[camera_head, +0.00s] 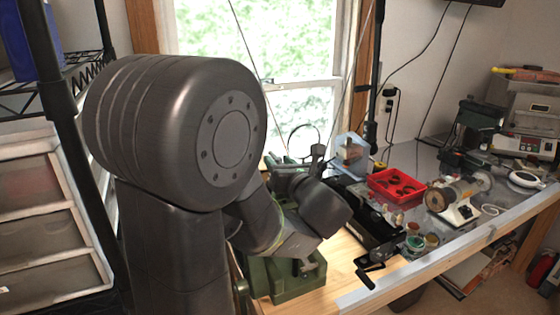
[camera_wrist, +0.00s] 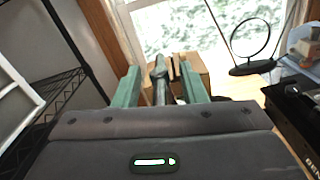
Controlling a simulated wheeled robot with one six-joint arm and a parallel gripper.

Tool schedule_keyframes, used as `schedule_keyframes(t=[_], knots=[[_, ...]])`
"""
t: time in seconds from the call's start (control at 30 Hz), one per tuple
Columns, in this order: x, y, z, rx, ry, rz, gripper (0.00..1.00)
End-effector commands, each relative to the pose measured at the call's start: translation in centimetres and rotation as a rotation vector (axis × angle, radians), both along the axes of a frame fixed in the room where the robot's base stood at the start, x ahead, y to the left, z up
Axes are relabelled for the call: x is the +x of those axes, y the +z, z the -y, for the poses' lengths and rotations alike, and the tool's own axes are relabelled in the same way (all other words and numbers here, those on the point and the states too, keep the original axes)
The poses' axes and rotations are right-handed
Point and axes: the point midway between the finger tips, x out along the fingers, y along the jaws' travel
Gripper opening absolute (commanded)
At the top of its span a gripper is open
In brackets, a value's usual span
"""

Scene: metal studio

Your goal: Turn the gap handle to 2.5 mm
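A green cast machine base (camera_head: 288,280) stands on the wooden bench end in the head view, with its upper part mostly hidden behind my arm. My gripper (camera_head: 292,165) is above and behind it, partly covered by my own wrist. In the wrist view, my gripper (camera_wrist: 160,72) has its two teal fingers spread apart. A grey metal piece that looks like the gap handle (camera_wrist: 159,82) stands between the fingers. I cannot tell whether either finger touches it. No gap scale or reading is legible.
To the right are a black machine (camera_head: 362,220) with a crank, a red tray (camera_head: 396,184), a polishing motor (camera_head: 455,200) and small jars. A wire shelf and drawers (camera_head: 45,220) stand close on the left. A window (camera_head: 270,60) is behind.

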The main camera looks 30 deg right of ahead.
Motion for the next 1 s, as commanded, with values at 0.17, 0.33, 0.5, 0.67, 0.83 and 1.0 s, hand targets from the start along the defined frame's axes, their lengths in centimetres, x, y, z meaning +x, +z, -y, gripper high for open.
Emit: schedule_keyframes(t=[0.17,0.33,0.5,0.67,0.83,1.0], knots=[[0.05,-0.02,0.01,0.0,0.0,0.0,0.38],[0.04,-0.02,0.02,0.0,0.0,0.0,0.19],[0.03,-0.02,0.02,0.0,0.0,0.0,0.0],[0.03,-0.14,0.0,0.0,-0.005,0.0,0.0],[0.04,-0.4,-0.08,-0.002,-0.029,0.0,0.0],[0.06,-0.67,-0.18,-0.004,-0.076,0.003,0.0]])
